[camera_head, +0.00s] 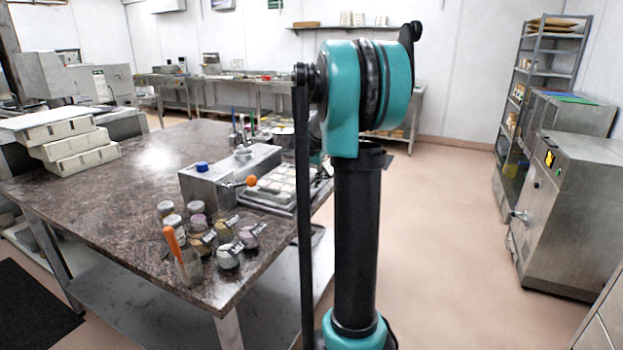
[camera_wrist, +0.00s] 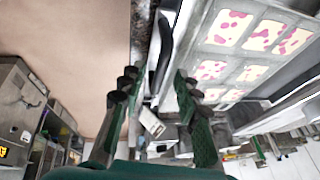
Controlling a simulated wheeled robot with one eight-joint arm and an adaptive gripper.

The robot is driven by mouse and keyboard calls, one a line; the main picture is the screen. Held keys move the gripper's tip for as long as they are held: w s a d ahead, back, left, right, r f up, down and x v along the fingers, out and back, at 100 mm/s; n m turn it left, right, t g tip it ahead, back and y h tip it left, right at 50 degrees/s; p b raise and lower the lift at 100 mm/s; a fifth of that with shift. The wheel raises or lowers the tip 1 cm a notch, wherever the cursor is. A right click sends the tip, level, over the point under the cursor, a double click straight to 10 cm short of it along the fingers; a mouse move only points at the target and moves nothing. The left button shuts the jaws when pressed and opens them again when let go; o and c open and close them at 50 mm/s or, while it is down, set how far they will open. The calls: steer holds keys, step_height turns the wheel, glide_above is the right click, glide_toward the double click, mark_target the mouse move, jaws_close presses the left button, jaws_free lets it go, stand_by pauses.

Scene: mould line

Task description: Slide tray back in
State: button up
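The metal tray (camera_head: 262,208) with pale square cells sits on the dark stone table, beside a steel box machine (camera_head: 205,185) with a blue cap and an orange-knobbed lever. My arm hides its right part. In the wrist view the tray (camera_wrist: 188,50) fills the upper right, its cells pale with pink spots. A black curved bar (camera_wrist: 161,45), perhaps a handle, lies along its left edge. My gripper (camera_wrist: 156,80) is open, its two fingers apart with nothing clearly held between them. The bar appears beyond the fingertips; I cannot tell whether they touch it. The head view does not clearly show my gripper.
Several jars (camera_head: 197,228) and an orange-handled tool (camera_head: 174,243) stand near the front edge of the stone table (camera_head: 110,205). Pale stacked trays (camera_head: 70,147) are at the left. A steel cabinet (camera_head: 575,200) stands at right. The floor (camera_head: 455,240) between is clear.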

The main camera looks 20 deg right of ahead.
steer(key=shift+c, duration=0.2)
jaws_close()
stand_by(0.3)
steer(key=w+a, duration=1.3)
steer(key=shift+w+a, duration=0.15)
steer(key=shift+c, duration=0.6)
jaws_free()
steer(key=shift+w+a, duration=0.1)
steer(key=shift+o, duration=0.8)
